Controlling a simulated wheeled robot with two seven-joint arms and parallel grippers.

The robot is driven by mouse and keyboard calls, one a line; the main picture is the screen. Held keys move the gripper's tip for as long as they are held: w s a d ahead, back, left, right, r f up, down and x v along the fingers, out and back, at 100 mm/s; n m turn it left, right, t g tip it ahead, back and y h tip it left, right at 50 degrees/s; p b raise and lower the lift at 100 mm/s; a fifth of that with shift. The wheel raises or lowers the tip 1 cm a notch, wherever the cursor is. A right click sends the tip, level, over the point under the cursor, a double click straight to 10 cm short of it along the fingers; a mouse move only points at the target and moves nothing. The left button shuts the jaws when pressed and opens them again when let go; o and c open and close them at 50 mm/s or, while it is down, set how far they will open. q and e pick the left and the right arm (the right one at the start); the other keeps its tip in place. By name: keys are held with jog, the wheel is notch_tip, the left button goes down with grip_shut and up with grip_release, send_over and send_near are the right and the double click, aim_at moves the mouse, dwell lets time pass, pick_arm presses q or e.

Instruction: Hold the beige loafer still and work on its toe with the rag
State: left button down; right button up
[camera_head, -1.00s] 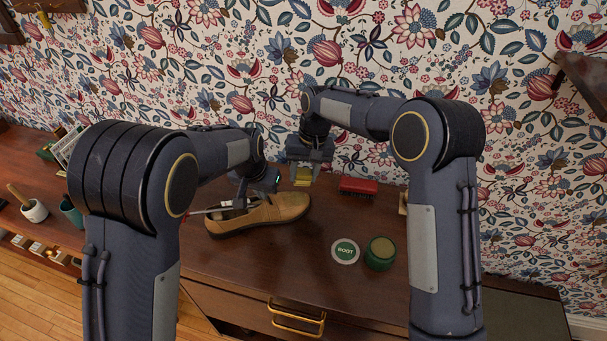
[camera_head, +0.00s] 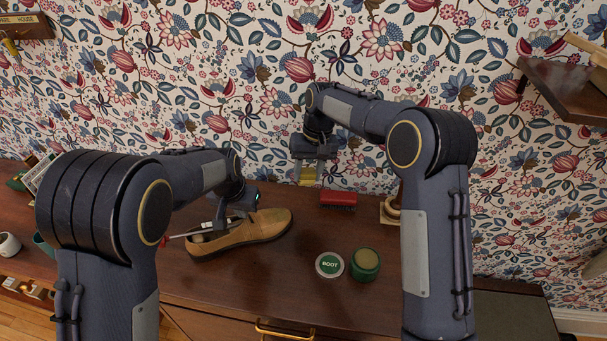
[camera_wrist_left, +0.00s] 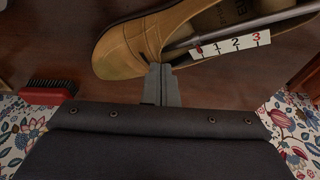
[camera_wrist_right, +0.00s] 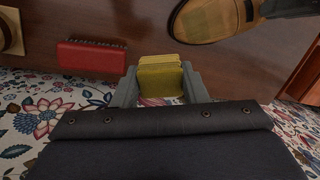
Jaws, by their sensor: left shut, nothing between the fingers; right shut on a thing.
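The beige loafer (camera_head: 250,230) lies on the dark wooden top, toe to the right. A thin metal rod and a strip numbered 1, 2, 3 (camera_wrist_left: 230,44) show in its opening. My left gripper (camera_head: 222,226) is shut and empty. Its tips are at the loafer's near upper edge in the left wrist view (camera_wrist_left: 160,70); whether they touch cannot be told. My right gripper (camera_head: 308,180) is shut on the folded yellow rag (camera_wrist_right: 160,78), above the top and apart from the loafer. The loafer's toe (camera_wrist_right: 205,22) shows beyond the rag in the right wrist view.
A red brush (camera_head: 338,198) lies near the wall, right of the rag. A round tin lid (camera_head: 329,265) and a green jar (camera_head: 365,264) stand in front of the loafer's toe side. A wall shelf (camera_head: 565,88) juts out at upper right.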

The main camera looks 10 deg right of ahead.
jog(key=shift+f, duration=0.1)
send_near(264, 217)
jog(key=d, duration=0.2)
jog(key=shift+w+a+f, duration=0.2)
jog(key=shift+a+f, duration=0.15)
jog(key=shift+f, duration=0.2)
jog(key=shift+s+a+f, duration=0.1)
jog(key=shift+a+f, duration=0.1)
jog(key=shift+f, duration=0.85)
jog(key=shift+a+f, duration=0.2)
jog(key=shift+f, duration=0.8)
jog(key=shift+a+f, duration=0.1)
jog(key=shift+f, duration=0.45)
jog(key=shift+d, duration=0.65)
jog(key=shift+s+a+r, duration=0.1)
jog(key=shift+s+a, duration=0.05)
jog(key=shift+a, duration=0.55)
jog(key=shift+s+a+r, duration=0.1)
jog(key=shift+s+a, duration=0.05)
jog(key=shift+a, duration=0.55)
jog(key=shift+d, duration=0.1)
